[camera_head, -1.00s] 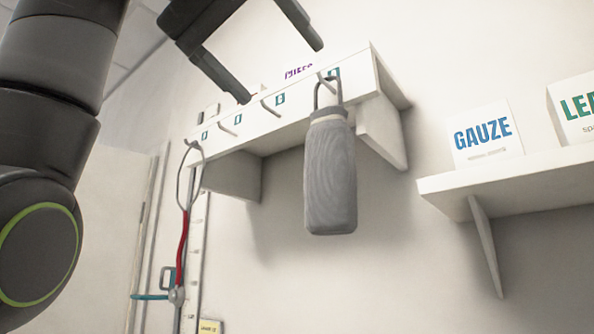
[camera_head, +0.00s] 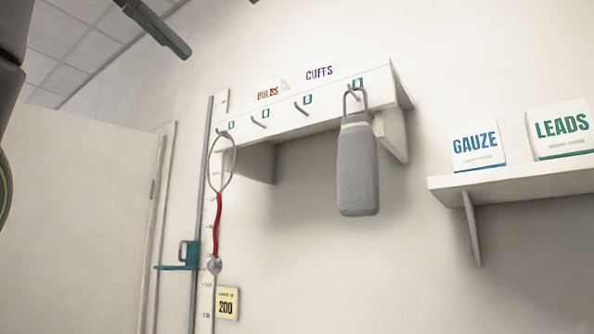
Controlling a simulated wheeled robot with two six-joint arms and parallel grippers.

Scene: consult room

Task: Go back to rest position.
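My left gripper (camera_head: 220,27) is at the top left edge of the view, mostly cut off. One dark finger shows, and the tip of the other just shows at the top edge, well apart from it. Nothing is seen between them. Part of my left arm shows at the left edge. My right gripper is not in view. A grey bottle (camera_head: 357,170) hangs upright by its loop from the rightmost hook of the white hook shelf (camera_head: 290,128). My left gripper is clear of it, up and to the left.
A stethoscope (camera_head: 217,215) with a red tube hangs from the leftmost hook. Beside it are a height scale with a teal slider (camera_head: 178,267) and a yellow card (camera_head: 227,303). A right shelf (camera_head: 500,182) holds GAUZE (camera_head: 477,146) and LEADS (camera_head: 560,130) boxes.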

